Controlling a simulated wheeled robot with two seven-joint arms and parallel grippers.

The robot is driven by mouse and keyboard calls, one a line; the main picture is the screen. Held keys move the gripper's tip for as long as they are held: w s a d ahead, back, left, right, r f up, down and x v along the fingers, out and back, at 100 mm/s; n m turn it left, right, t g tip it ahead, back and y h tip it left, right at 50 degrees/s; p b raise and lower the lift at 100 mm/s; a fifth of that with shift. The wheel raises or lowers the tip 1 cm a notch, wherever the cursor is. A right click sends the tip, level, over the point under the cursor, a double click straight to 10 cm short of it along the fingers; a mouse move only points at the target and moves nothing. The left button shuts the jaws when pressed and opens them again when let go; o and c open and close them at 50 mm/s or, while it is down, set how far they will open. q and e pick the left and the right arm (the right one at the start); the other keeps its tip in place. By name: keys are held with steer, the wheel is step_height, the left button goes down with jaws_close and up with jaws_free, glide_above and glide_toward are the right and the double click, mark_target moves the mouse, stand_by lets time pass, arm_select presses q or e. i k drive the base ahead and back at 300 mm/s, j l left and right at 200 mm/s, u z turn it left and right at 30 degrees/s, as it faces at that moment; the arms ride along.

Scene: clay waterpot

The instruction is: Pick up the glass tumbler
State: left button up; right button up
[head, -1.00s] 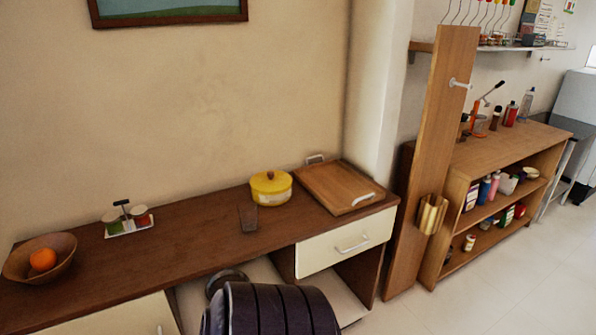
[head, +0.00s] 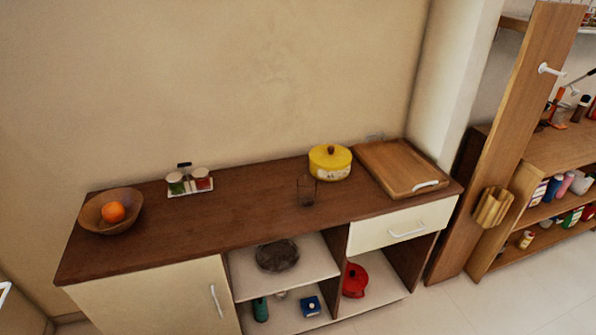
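The glass tumbler (head: 307,191) is clear and looks brownish against the wood. It stands upright on the brown countertop (head: 240,222) in the head view, just in front of and left of the yellow pot (head: 331,165). Nothing touches it that I can see. Neither of my grippers shows in the head view.
A wooden bowl (head: 92,214) with an orange (head: 113,211) and a condiment set (head: 190,181) stand at the left. A wooden tray (head: 394,167) lies right of the pot. A drawer (head: 378,235) is shut below. The counter around the tumbler's front and left is clear.

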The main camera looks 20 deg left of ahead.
mark_target(307, 184)
steer(key=u, duration=0.7)
